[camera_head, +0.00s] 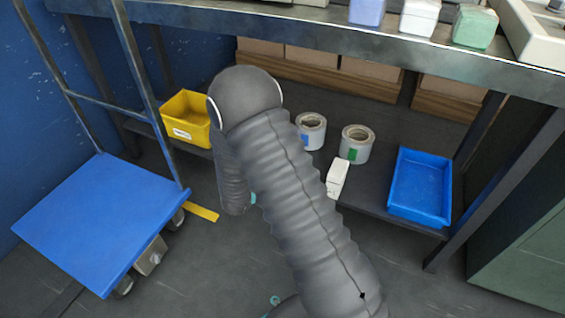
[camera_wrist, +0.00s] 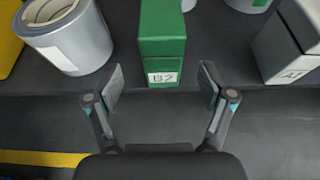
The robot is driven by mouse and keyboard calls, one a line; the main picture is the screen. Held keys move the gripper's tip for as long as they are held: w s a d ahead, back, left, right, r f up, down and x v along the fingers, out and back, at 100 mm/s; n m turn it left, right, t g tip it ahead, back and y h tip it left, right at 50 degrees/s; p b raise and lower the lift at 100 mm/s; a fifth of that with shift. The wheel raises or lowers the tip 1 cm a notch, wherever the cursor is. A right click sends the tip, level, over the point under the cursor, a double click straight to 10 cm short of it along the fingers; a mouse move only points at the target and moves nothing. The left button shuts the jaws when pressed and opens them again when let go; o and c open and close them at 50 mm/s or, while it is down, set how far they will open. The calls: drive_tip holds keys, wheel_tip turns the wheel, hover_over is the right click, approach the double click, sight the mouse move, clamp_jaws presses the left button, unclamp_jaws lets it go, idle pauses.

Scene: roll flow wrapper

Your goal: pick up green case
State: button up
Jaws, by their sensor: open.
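A green case (camera_wrist: 162,45) labelled B2 stands on the dark lower shelf, in the upper middle of the wrist view. My gripper (camera_wrist: 162,82) is open, its fingers spread left and right of the case's near end. Nothing is held between the fingers; I cannot tell how much distance is left to the case. In the head view my arm hides this case and most of the gripper. Another green container (camera_head: 475,27) sits on the upper bench top at the right.
A grey roll (camera_wrist: 70,38) stands close left of the case, and a white case (camera_wrist: 290,45) stands to its right. The lower shelf also holds a yellow bin (camera_head: 184,118) and a blue tray (camera_head: 420,188). A blue cart (camera_head: 100,220) stands at left. The upper bench (camera_head: 300,25) overhangs the shelf.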

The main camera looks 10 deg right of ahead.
drive_tip(key=shift+d+r+x, duration=0.1)
drive_tip(key=shift+r+x, duration=0.1)
drive_tip(key=shift+x, duration=1.25)
drive_tip(key=shift+d+r+x, duration=0.1)
drive_tip(key=shift+r+x, duration=0.1)
drive_tip(key=shift+x, duration=1.25)
drive_tip(key=shift+d+r+x, duration=0.1)
drive_tip(key=shift+r+x, duration=0.1)
drive_tip(key=shift+x, duration=1.25)
drive_tip(key=c, duration=1.3)
